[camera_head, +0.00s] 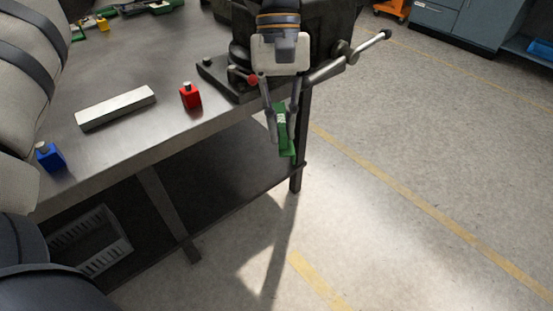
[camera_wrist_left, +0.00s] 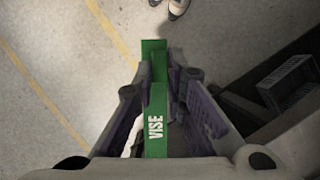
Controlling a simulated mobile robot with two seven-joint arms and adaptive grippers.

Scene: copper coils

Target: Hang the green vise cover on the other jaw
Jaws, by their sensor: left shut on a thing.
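My left gripper (camera_head: 281,110) is shut on the green vise cover (camera_head: 286,143) and holds it in the air just off the table's edge, in front of the vise. The cover hangs below the fingers in the head view. In the left wrist view the cover (camera_wrist_left: 156,125) lies between the two fingers, with white VISE lettering on it. The dark vise (camera_head: 325,35) stands at the table's corner. Its jaws are mostly hidden behind my gripper and wrist. Its handle (camera_head: 362,49) sticks out to the right. My right gripper is not in view.
On the metal table (camera_head: 130,60) are a pale metal bar (camera_head: 115,108), a red bottle (camera_head: 190,96) and a blue bottle (camera_head: 49,157). Green parts (camera_head: 150,6) lie at the back. A grey crate (camera_head: 92,241) sits on the lower shelf.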

